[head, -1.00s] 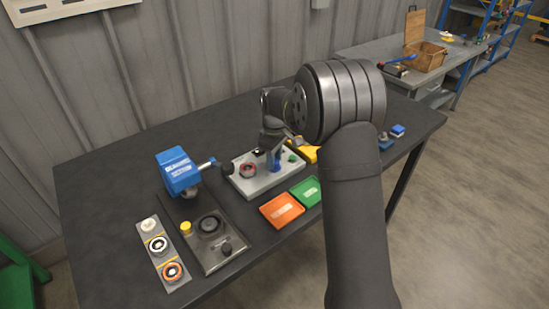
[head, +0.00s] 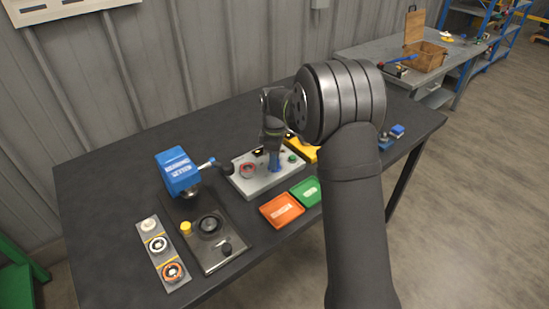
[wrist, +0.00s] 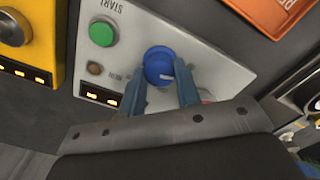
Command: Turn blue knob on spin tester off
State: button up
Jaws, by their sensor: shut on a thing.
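The spin tester is a light grey box (head: 247,187) in the middle of the table; it also shows in the wrist view (wrist: 125,50). Its blue knob (wrist: 158,62) has a white mark pointing right in the wrist view. My gripper (wrist: 161,80) has one blue finger on each side of the knob and is shut on it. In the head view my gripper (head: 274,163) reaches down onto the tester, and the knob is hard to tell from the fingers. A green START button (wrist: 102,32), a small brownish lamp (wrist: 95,68) and an amber-lit display (wrist: 99,94) are beside the knob.
A yellow device (head: 303,149) stands just behind the tester. Orange (head: 282,210) and green (head: 306,192) trays lie in front. A blue-headed stand (head: 177,172), a dark base plate (head: 222,254) and a rack with several rotors (head: 175,287) are at the left. The table's back left is clear.

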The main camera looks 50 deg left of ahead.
jog(key=o, duration=1)
jog(key=shift+r, duration=0.15)
notch_tip(320, 180, up, 17)
jog(key=shift+r, duration=0.1)
notch_tip(320, 180, down, 18)
jog(key=shift+r, duration=0.25)
dwell(0.6)
jog(key=shift+r, duration=0.1)
